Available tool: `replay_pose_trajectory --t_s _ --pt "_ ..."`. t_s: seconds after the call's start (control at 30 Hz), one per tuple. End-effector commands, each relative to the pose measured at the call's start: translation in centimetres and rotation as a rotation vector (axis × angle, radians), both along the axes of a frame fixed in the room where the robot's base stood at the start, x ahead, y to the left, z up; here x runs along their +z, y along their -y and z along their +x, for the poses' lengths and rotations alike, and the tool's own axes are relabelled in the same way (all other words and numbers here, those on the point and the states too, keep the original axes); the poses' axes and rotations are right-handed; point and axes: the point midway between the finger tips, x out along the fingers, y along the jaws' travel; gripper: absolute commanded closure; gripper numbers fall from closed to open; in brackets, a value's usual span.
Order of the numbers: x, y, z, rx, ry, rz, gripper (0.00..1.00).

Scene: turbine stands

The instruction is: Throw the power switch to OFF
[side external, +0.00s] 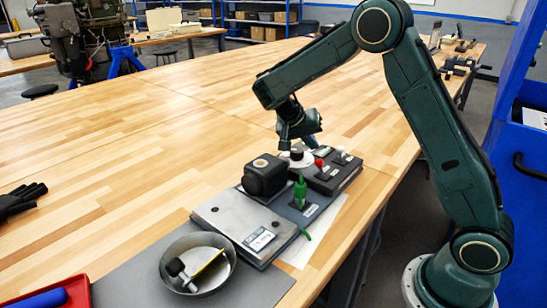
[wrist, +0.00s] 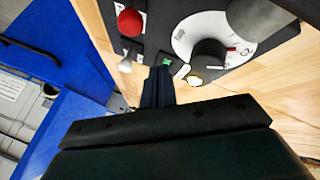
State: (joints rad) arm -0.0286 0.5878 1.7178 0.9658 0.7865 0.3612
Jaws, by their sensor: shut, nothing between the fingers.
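The control panel (side external: 322,184) is a dark box near the table's right edge. It carries a white dial (wrist: 186,40) with a black pointer knob (wrist: 209,53), a red knob (wrist: 131,22) and a pale-tipped lever (wrist: 125,62). The red knob (side external: 319,163) and the pale-tipped lever (side external: 341,151) also show in the side view. A small green label (wrist: 166,62) sits at the panel's edge. I cannot tell which control is the power switch. My gripper (wrist: 158,75) is shut and empty at the panel's far edge, behind the dial; contact is unclear.
A metal bowl (side external: 181,250) holds small parts. A blue cabinet (side external: 518,170) stands at the right. The table's left half is mostly clear.

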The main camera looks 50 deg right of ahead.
Motion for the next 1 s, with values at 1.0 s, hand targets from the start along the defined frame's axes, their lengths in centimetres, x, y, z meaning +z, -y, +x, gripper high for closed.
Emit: replay_pose_trajectory --t_s 1.0 --pt "-1.3 3.5 -3.6 -0.002 0.001 0.000 1.00"
